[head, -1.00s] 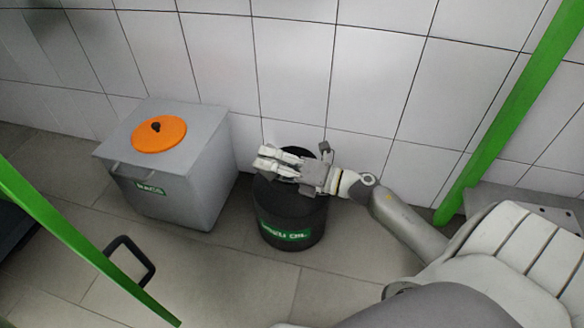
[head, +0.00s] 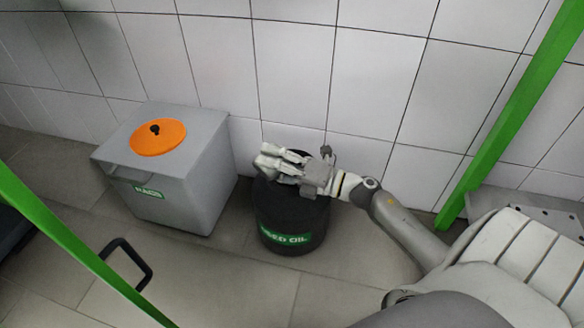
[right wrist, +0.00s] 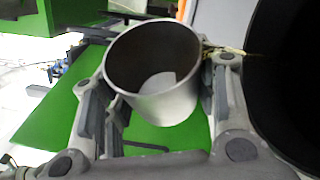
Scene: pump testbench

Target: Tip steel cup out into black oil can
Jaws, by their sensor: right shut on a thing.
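The black oil can (head: 290,218) stands on the floor against the tiled wall, with a green "USED OIL" label (head: 285,238). My right gripper (head: 268,160) reaches in from the right and is over the can's top, hiding much of it. In the right wrist view the gripper is shut on the steel cup (right wrist: 165,100), one finger on each side. The cup's round mouth faces the camera, and a pale patch shows at its bottom. A large dark round form at the right edge looks like the can. The cup is hard to make out in the head view. My left gripper is not in view.
A grey rags bin (head: 205,180) with an orange lid (head: 158,137) stands left of the can, with a small gap between. Green bars cross at left (head: 75,245) and right (head: 510,115). A black handle (head: 130,265) is at lower left. Floor before the can is clear.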

